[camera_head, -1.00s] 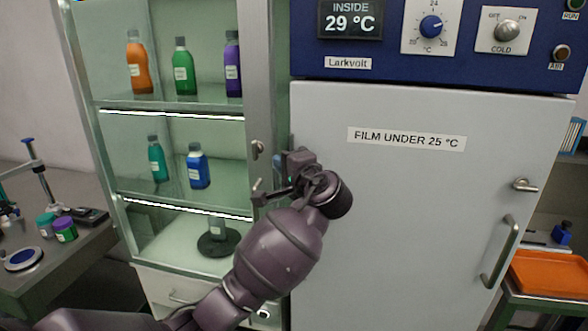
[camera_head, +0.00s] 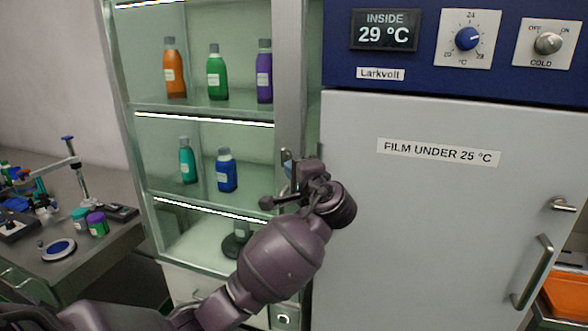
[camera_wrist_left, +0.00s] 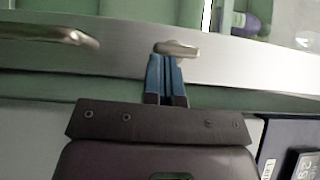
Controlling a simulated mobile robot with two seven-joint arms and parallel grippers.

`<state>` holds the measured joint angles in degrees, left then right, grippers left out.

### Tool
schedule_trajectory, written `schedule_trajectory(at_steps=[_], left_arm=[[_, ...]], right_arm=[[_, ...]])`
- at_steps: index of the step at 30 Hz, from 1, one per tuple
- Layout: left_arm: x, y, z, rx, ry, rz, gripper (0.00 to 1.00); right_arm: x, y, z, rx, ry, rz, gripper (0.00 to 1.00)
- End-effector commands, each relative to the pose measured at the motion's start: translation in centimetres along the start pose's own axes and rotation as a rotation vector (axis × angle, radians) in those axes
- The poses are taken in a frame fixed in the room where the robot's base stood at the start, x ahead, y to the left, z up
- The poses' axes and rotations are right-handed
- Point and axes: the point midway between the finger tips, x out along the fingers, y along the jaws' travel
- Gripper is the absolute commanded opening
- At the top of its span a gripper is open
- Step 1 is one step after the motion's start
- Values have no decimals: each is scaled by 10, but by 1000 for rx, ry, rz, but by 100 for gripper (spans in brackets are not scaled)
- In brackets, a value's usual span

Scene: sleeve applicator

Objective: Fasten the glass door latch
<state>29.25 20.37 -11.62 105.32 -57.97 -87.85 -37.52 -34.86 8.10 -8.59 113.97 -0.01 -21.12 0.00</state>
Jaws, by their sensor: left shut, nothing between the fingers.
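The glass door (camera_head: 200,150) of the cabinet looks closed. Its metal latch (camera_head: 287,155) sits on the upright silver door frame (camera_head: 290,60), partly covered by my gripper. In the left wrist view, the latch (camera_wrist_left: 176,49) is a short rounded bar lying along the frame strip. The door handle (camera_wrist_left: 50,33) is on the same strip, to the left. My left gripper (camera_head: 287,172) is shut and empty, close in front of the frame by the latch. In the left wrist view, its blue fingers (camera_wrist_left: 166,60) are together, their tips at the latch; I cannot tell whether they touch it.
A grey film cabinet (camera_head: 430,220) with a blue control panel (camera_head: 425,50) stands right of the glass cabinet. Several bottles, such as an orange one (camera_head: 174,75), stand behind the glass. A bench (camera_head: 90,255) with tools is at the left.

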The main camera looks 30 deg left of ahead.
Motion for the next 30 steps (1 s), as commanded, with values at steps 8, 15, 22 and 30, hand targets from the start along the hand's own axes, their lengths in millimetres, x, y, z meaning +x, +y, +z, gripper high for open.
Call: schedule_trajectory(at_steps=[8, 15, 22, 30], left_arm=[[1, 2, 1, 33, -1, -31, 0], [1, 3, 1, 62, 0, -61, 0], [2, 4, 2, 96, 0, -96, 0], [3, 7, 3, 150, -1, -149, 0]], right_arm=[[3, -1, -7, -1, 12, -2, 72], [4, -1, -9, -2, 16, -3, 72], [2, 0, -7, -1, 11, -2, 72], [-2, 0, 0, 1, -3, 0, 72]])
